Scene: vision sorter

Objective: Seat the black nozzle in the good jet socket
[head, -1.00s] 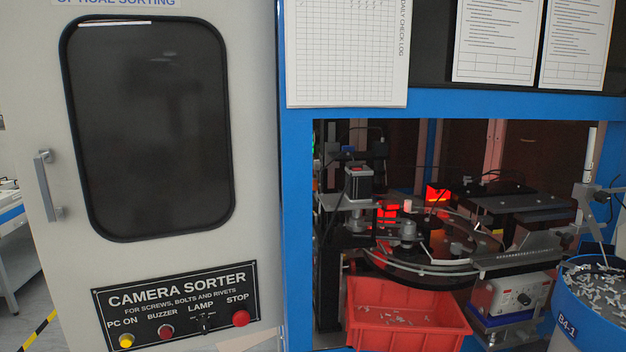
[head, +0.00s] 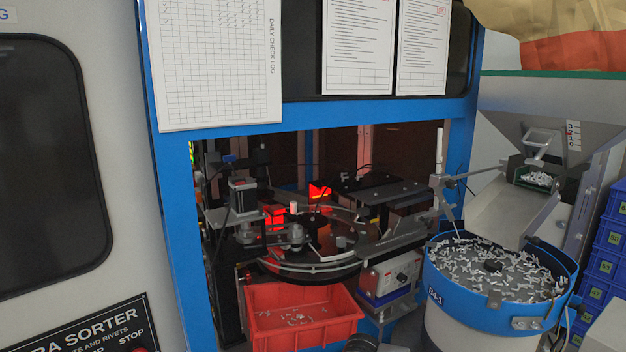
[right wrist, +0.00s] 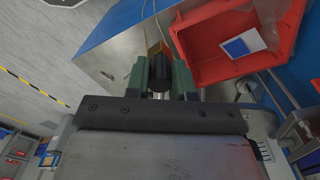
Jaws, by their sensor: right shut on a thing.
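My right gripper (right wrist: 159,85) is in the right wrist view, its two green fingers shut on a dark cylindrical piece, the black nozzle (right wrist: 158,73). Thin yellowish lines run up past the fingers. In the head view the sorter's dark round turntable (head: 310,262) sits inside the blue-framed opening, with cameras and red lights around it. I cannot pick out the good jet socket in either view. A dark rounded shape shows at the bottom edge of the head view; I cannot tell what it is. My left gripper is not in view.
A red bin (head: 262,325) with small parts stands below the turntable. A blue bowl feeder (head: 470,310) full of screws stands at the right, before stacked blue crates (head: 606,237). In the right wrist view, a red bin (right wrist: 205,72) holding a blue-and-white card lies just right of the fingers.

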